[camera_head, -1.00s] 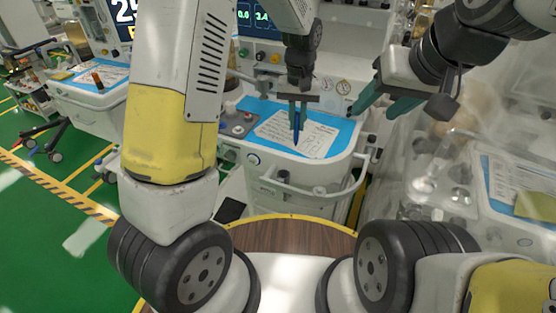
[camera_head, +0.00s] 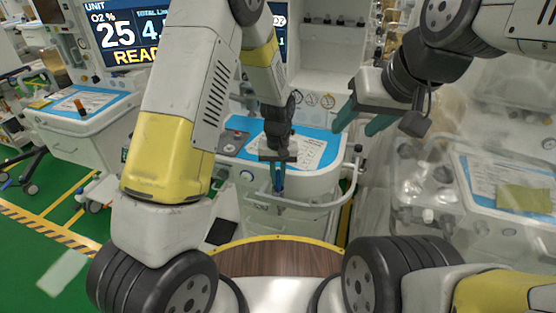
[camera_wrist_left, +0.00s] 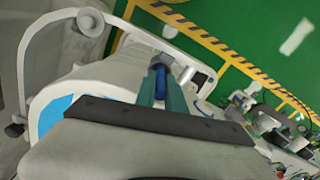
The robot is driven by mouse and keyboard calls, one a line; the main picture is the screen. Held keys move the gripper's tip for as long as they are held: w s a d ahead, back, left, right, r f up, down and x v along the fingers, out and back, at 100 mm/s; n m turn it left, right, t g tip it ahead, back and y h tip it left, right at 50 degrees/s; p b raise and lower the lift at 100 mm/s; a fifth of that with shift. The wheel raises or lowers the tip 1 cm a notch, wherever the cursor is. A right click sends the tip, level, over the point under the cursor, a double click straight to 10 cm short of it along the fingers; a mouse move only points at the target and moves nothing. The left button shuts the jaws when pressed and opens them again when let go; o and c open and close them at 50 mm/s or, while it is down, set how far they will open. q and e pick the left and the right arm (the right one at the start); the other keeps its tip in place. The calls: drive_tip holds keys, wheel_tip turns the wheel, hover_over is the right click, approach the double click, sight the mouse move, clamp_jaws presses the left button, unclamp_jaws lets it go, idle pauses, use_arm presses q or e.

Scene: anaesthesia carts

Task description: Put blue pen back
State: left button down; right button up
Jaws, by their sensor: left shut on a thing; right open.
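The blue pen (camera_head: 278,183) is held in my left gripper (camera_head: 279,180), which is shut on it, fingers pointing down. It hangs in front of the middle cart (camera_head: 310,186), near the front edge of its top. In the left wrist view the pen (camera_wrist_left: 160,80) shows between the fingertips (camera_wrist_left: 161,88), with the cart's pale rim and handle rail beyond. Much of the pen is hidden by the fingers. My right gripper (camera_head: 361,118) is open and empty, above the right side of the middle cart.
The middle cart's top has a blue mat (camera_head: 327,142) with printed sheets (camera_head: 309,153). Its handle rail (camera_head: 327,201) curves along the front. A left cart (camera_head: 92,122) carries a small orange-brown item (camera_head: 80,107). Another cart (camera_head: 481,207) stands at right behind clear plastic.

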use_arm(q)
drive_tip(key=shift+f, duration=0.15)
drive_tip(key=c, duration=1.4)
unclamp_jaws()
wheel_tip(320, 180, up, 13)
drive_tip(key=shift+f, duration=0.2)
drive_tip(key=s+a+r+t+h, duration=0.1)
drive_tip(key=s+a+r+t, duration=0.1)
drive_tip(key=s+a+r, duration=0.5)
drive_tip(key=s+a+r+t+h, duration=0.15)
drive_tip(key=s+a+r, duration=0.25)
drive_tip(key=r, duration=0.6)
drive_tip(key=s+a+r+t, duration=0.2)
drive_tip(key=s+a, duration=0.1)
drive_tip(key=s, duration=0.5)
drive_tip(key=shift+s+t, duration=0.35)
